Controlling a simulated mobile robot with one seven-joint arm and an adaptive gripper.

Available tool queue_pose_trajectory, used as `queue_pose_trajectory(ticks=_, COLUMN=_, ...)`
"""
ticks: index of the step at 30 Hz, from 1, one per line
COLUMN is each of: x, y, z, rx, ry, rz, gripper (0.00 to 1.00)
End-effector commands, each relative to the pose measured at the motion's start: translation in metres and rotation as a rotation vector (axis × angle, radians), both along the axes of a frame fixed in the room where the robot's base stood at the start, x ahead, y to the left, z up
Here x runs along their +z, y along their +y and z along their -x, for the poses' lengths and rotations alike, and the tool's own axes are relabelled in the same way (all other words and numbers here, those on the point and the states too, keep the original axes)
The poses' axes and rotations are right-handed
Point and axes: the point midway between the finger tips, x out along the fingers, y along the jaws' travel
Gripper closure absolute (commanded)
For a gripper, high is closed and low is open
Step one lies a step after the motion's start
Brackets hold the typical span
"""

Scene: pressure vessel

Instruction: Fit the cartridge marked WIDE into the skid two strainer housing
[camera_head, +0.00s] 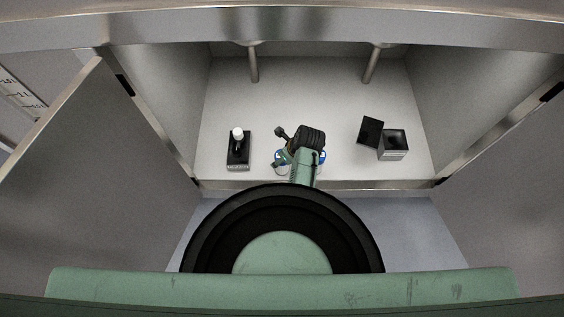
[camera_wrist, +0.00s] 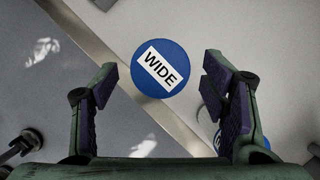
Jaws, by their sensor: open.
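The cartridge marked WIDE has a round blue top with a white label and shows in the wrist view (camera_wrist: 160,68). My gripper (camera_wrist: 160,82) is open, its purple-padded fingers on either side of the blue top and not closed on it. Another blue round thing (camera_wrist: 207,113) is partly hidden behind the right finger. In the head view my gripper (camera_head: 284,158) is low over the cabinet floor, and bits of blue beside it are mostly covered by my arm. I cannot read any skid number, so I cannot tell which fixture is the skid two housing.
On the cabinet floor, a black block with a white-topped part (camera_head: 238,150) stands left. Two pipes (camera_head: 253,66) come down at the back. A metal front edge (camera_head: 390,184) and open doors (camera_head: 75,155) bound the space.

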Motion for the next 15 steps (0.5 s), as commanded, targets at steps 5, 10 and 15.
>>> queue_pose_trajectory(ticks=5, x=-0.021, y=0.006, z=-0.006, rx=0.001, ry=0.001, rz=0.0, gripper=0.33)
queue_pose_trajectory(ticks=10, x=-0.024, y=0.007, z=-0.007, rx=0.002, ry=-0.001, rz=0.001, gripper=0.33)
queue_pose_trajectory(ticks=15, x=-0.024, y=0.007, z=-0.007, rx=0.001, ry=0.0, rz=0.0, gripper=0.37)
